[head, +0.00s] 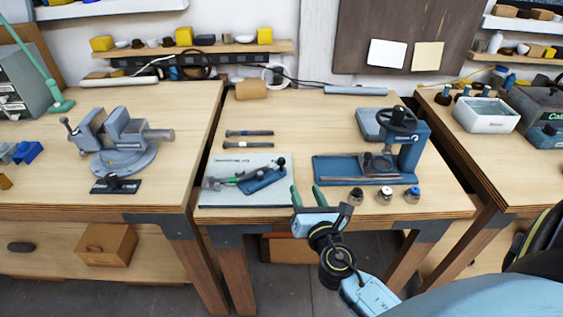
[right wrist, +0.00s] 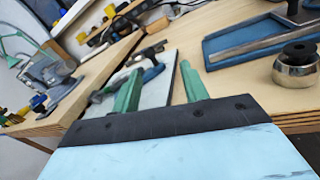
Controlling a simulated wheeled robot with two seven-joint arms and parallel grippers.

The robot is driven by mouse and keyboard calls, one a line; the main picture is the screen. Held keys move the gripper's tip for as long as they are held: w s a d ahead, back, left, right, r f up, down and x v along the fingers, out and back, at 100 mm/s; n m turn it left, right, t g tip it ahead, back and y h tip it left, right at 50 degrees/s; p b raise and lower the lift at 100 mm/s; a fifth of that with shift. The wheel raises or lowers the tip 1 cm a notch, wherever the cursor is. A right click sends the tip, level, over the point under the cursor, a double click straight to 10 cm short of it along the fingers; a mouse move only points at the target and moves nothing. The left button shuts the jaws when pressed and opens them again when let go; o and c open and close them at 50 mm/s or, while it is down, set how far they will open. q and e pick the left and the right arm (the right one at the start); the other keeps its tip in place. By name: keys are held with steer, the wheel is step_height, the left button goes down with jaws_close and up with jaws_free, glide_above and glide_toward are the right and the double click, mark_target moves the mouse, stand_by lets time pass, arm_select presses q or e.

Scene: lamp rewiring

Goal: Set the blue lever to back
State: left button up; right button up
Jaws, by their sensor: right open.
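A small blue fixture (head: 262,181) lies on the right half of a pale mat (head: 217,197) on the middle bench. A dark lever with a black knob (head: 281,162) rises from it, the knob towards the back right; I cannot tell which part is the blue lever. A long green-and-dark tool (head: 233,181) lies beside or across the fixture. My right gripper (head: 308,192) is open and empty, just right of the mat, near the bench front. In the right wrist view its green fingers (right wrist: 160,84) point towards the blue fixture (right wrist: 152,73), partly hidden. My left gripper is not in view.
A blue press with a handwheel (head: 408,150) stands to the right, with several small knobbed pots (head: 384,195) in front. Two dark rods (head: 249,133) lie behind the mat. A vise (head: 120,140) stands on the left bench.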

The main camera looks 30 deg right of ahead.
mark_target(283, 165)
steer(key=n, duration=0.1)
steer(key=n+y, duration=0.1)
steer(key=w+a+n, duration=0.1)
steer(key=shift+a+f+n+t, duration=0.1)
steer(key=shift+f+n+t, duration=0.2)
steer(key=shift+f+n, duration=0.1)
steer(key=shift+w+y, duration=0.35)
steer(key=shift+y, duration=0.05)
steer(key=x, duration=1.2)
steer(key=shift+w+r, duration=0.1)
steer(key=shift+w, duration=0.25)
jaws_close()
